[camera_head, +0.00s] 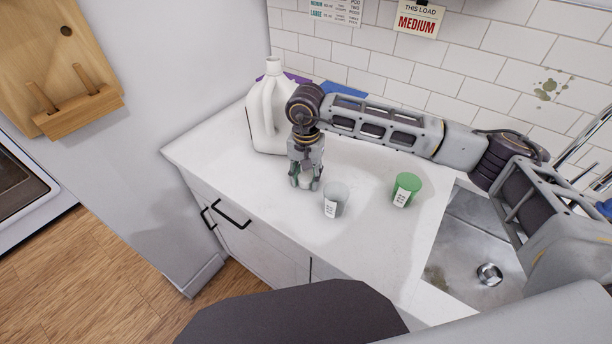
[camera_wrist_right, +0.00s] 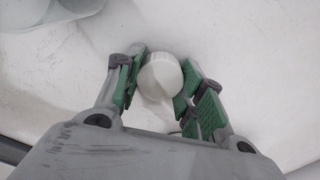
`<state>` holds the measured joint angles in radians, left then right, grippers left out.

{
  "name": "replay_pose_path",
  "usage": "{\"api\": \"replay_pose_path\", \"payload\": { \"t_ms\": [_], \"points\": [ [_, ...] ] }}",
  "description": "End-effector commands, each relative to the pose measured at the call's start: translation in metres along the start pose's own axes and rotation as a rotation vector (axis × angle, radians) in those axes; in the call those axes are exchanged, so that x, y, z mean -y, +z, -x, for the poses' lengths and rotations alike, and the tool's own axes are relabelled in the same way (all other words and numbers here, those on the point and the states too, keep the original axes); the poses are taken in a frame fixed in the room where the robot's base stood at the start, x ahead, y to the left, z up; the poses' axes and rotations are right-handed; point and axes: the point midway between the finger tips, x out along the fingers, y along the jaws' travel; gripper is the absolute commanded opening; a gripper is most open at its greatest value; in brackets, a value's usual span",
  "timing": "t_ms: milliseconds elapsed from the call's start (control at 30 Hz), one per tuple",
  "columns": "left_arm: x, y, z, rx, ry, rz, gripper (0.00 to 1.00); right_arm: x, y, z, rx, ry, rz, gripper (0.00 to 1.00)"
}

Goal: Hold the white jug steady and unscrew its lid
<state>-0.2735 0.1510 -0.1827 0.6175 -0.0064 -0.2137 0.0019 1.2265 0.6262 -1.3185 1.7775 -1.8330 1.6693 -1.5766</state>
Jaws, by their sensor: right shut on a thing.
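The white jug (camera_head: 259,122) stands upright at the back of the counter, partly hidden behind my right arm. Its narrow neck (camera_head: 273,66) shows at the top; I cannot tell whether a lid is on it. My right gripper (camera_head: 305,181) points down in front of the jug, apart from it, low over the counter. It is shut on a small round white lid-like piece (camera_wrist_right: 160,76), which sits between the green finger pads in the right wrist view. My left gripper is not in view.
A pale grey cup (camera_head: 336,197) with a label stands just right of my right gripper. A green cup (camera_head: 406,189) stands further right, near the sink (camera_head: 478,240). The white counter (camera_head: 270,195) is clear in front. A tiled wall (camera_head: 380,62) closes the back.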

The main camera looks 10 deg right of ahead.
Motion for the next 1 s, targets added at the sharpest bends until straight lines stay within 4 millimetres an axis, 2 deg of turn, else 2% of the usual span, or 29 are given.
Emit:
{"api": "replay_pose_path", "payload": {
  "t_ms": [267,300,433,1000],
  "points": [
    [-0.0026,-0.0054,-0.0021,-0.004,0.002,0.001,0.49,-0.0001,0.0000,-0.0026,0.000,0.000,0.000,0.10],
    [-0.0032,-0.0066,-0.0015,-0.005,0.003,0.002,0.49,-0.0001,0.0000,-0.0022,0.000,0.000,0.000,0.44],
    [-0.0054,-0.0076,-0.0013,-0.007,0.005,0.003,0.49,-0.0001,0.0000,-0.0021,0.000,0.000,0.000,0.60],
    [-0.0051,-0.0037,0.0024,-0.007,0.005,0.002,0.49,0.0000,0.0001,0.0015,0.000,0.000,0.000,0.60]
  ]
}}
